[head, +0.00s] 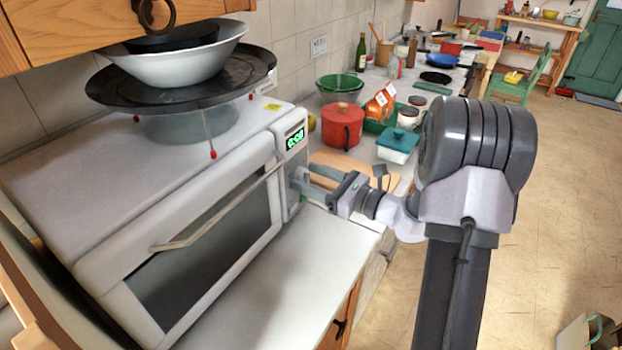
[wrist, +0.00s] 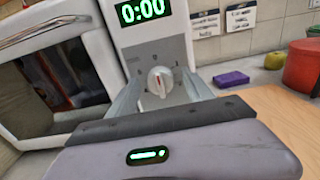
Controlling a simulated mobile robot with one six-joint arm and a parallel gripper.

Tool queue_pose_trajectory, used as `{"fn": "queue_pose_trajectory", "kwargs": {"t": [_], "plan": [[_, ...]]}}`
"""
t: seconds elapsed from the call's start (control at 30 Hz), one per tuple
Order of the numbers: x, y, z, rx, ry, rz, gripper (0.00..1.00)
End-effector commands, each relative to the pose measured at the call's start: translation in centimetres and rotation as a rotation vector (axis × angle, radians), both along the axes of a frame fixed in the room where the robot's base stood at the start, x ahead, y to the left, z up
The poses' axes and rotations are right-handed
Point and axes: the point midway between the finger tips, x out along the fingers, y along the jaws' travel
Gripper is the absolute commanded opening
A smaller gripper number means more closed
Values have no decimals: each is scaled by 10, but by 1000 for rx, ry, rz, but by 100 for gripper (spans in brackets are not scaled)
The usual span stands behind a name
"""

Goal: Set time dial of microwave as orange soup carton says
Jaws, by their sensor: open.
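The white microwave (head: 100,165) stands at the left of the head view with its door shut. Its green display (wrist: 143,11) reads 0:00 in the wrist view. In the head view my gripper (head: 302,184) is at the control panel and hides the dial.
A black tray (head: 110,92) with bowls rests above the microwave. The red pot (head: 342,128), a teal-lidded dish (head: 398,142) and green bowl (head: 340,82) stand beyond it. The wrist view shows a purple block (wrist: 231,79) and wall cards (wrist: 206,23). The front counter (head: 290,310) is clear.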

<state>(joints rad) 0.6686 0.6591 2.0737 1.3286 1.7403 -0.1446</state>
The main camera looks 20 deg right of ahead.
Motion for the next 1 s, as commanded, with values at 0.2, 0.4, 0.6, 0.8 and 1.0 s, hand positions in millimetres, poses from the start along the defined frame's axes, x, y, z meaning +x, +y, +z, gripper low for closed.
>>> {"fn": "queue_pose_trajectory", "kwargs": {"t": [0.2, 0.4, 0.6, 0.8, 1.0], "plan": [[0, 0, 0, 0, 0, 0, 28], [0, 0, 0, 0, 0, 1, 0], [0, 0, 1, 20, 15, 1, 0], [0, 0, 3, 103, 71, 1, 0], [0, -1, 5, 247, 166, 1, 0]]}}
